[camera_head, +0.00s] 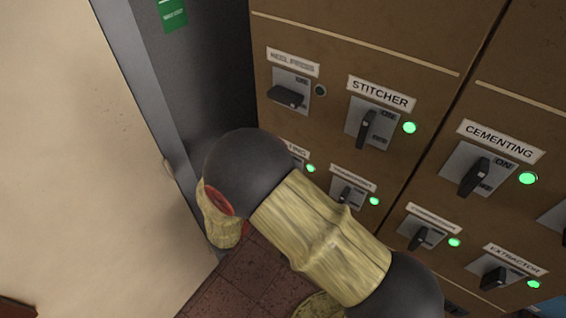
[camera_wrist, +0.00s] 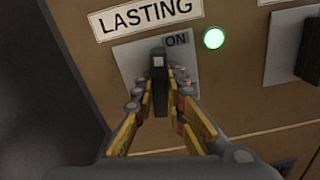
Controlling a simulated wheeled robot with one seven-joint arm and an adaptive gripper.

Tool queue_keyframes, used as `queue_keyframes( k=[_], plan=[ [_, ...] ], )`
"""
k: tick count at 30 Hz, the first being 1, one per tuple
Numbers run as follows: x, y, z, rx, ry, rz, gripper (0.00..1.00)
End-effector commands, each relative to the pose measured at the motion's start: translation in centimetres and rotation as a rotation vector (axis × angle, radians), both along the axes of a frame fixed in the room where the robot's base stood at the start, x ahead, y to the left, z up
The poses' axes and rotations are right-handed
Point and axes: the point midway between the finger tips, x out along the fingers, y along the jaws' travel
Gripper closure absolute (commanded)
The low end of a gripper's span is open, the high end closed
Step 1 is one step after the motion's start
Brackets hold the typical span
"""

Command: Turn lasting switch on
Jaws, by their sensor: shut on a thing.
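The lasting switch shows in the wrist view under a white LASTING label (camera_wrist: 146,14). Its black handle (camera_wrist: 158,72) stands upright on a grey plate (camera_wrist: 126,58), its top beside the ON mark. The round lamp (camera_wrist: 214,39) to its right is lit green. My gripper (camera_wrist: 158,92) is shut on the handle, with one finger on each side. In the head view I cannot make out the lasting switch, and my arm covers the lower left of the panel and hides the gripper.
The brown panel holds other switches: heel press (camera_head: 288,96) with a dark lamp, stitcher (camera_head: 366,128) and cementing (camera_head: 474,177) with green lamps. More labelled switches sit below. A dark grey cabinet side (camera_head: 205,80) borders the panel on the left.

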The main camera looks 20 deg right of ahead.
Motion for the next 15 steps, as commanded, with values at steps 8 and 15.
queue_keyframes(
  k=[8,15],
  plan=[
    [0.00,0.01,0.09,-0.081,0.115,0.000,1.00],
    [-0.01,0.02,-0.07,-0.111,0.156,0.000,1.00]
  ],
)
